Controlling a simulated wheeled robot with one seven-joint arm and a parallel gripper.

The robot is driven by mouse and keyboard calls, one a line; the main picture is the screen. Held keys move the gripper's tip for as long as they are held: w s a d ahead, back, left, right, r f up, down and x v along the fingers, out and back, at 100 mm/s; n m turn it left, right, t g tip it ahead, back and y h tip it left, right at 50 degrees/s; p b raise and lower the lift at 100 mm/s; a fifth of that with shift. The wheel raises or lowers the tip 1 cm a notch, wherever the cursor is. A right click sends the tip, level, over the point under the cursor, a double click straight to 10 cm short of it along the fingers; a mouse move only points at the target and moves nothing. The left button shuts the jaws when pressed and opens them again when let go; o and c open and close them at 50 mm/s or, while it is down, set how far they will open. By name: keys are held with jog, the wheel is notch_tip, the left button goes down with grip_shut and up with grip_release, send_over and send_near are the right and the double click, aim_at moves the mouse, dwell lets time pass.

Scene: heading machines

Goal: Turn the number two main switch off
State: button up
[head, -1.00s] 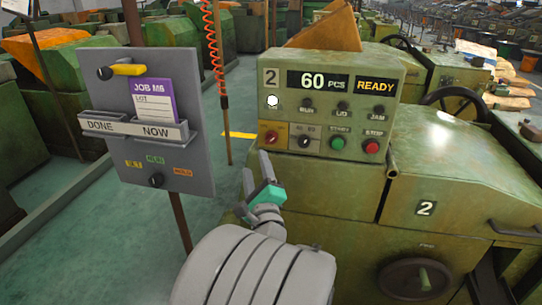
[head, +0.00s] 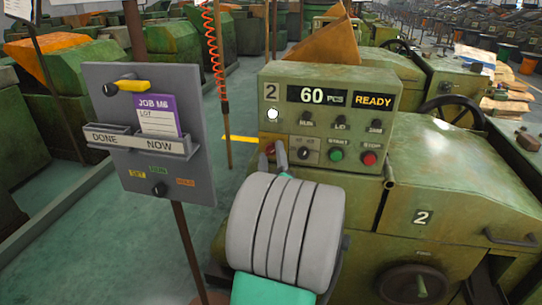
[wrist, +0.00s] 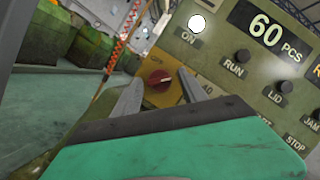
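The number two control box (head: 390,82) shows "60 PCS" and "READY", and its white ON lamp (head: 272,113) is lit; the lamp also shows in the wrist view (wrist: 197,23). The main switch is a red rotary knob (wrist: 160,78) on a yellow plate (wrist: 162,95) at the panel's lower left, with an OFF mark at its upper left. In the head view the knob (head: 268,149) is partly hidden by my gripper (head: 275,152). My gripper is open, its two fingers (wrist: 158,88) apart on either side of the knob. I cannot tell if they touch it.
A black selector (head: 303,153), a green START button (head: 336,155) and a red STOP button (head: 369,158) sit right of the switch. A grey job board (head: 195,95) on a post stands to the left, with floor between.

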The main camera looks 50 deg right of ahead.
grip_shut()
dwell(0.3)
jog(key=shift+r+n, duration=0.15)
jog(key=shift+n, duration=0.35)
jog(key=n, duration=0.1)
jog(key=n+y+p, duration=0.1)
jog(key=n, duration=0.1)
jog(key=n+y+p, duration=0.1)
jog(key=shift+s+r, duration=0.1)
jog(key=shift+r, duration=0.15)
jog(key=n+p, duration=0.1)
jog(key=n, duration=0.1)
jog(key=n+y+p, duration=0.1)
jog(key=n, duration=0.1)
jog(key=shift+r+n+g+y, duration=0.2)
jog(key=shift+n+g+y, duration=0.1)
jog(key=shift+n, duration=0.1)
jog(key=n+p, duration=0.1)
jog(key=n, duration=0.1)
jog(key=n+g+p, duration=0.1)
jog(key=n, duration=0.1)
jog(key=shift+g+y, duration=0.3)
jog(key=shift+y, duration=0.1)
jog(key=n+g, duration=0.1)
jog(key=n, duration=0.2)
jog(key=shift+g, duration=0.4)
jog(key=shift+o, duration=0.8)
grip_release()
jog(key=shift+f, duration=0.1)
